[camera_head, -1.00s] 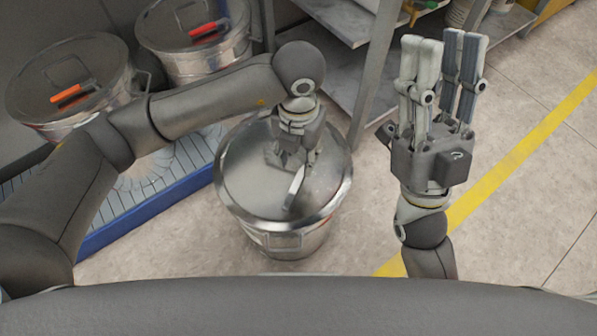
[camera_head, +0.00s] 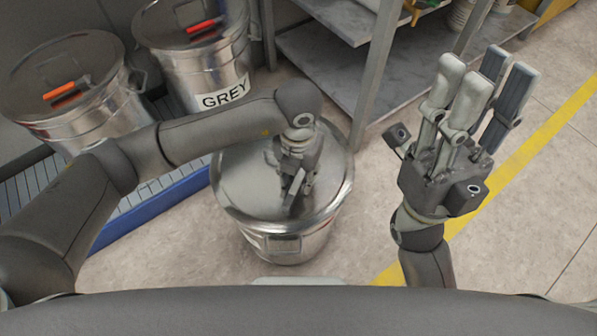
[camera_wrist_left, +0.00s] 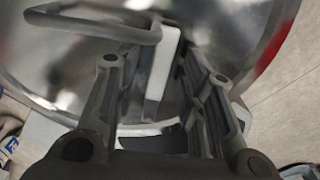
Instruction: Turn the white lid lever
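The white lid lever (camera_wrist_left: 163,62) is a flat pale bar on the shiny metal lid (camera_wrist_left: 70,70) of the drum (camera_head: 290,245). In the left wrist view it runs between the two fingers of my left gripper (camera_wrist_left: 152,75), which stand apart on either side of it. The right finger looks closer to the lever; I cannot tell whether it touches. In the head view my left gripper (camera_head: 296,188) points down over the lid and hides most of the lever. My right gripper (camera_head: 480,95) is raised at the right, open and empty, away from the drum.
A bent lid handle (camera_wrist_left: 95,28) lies left of the lever. Two more metal drums stand at the left, one with an orange lever (camera_head: 66,91), one labelled GREY (camera_head: 222,98), by a blue-edged rack (camera_head: 150,205). A metal shelf (camera_head: 340,65) stands behind. Floor is clear at right.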

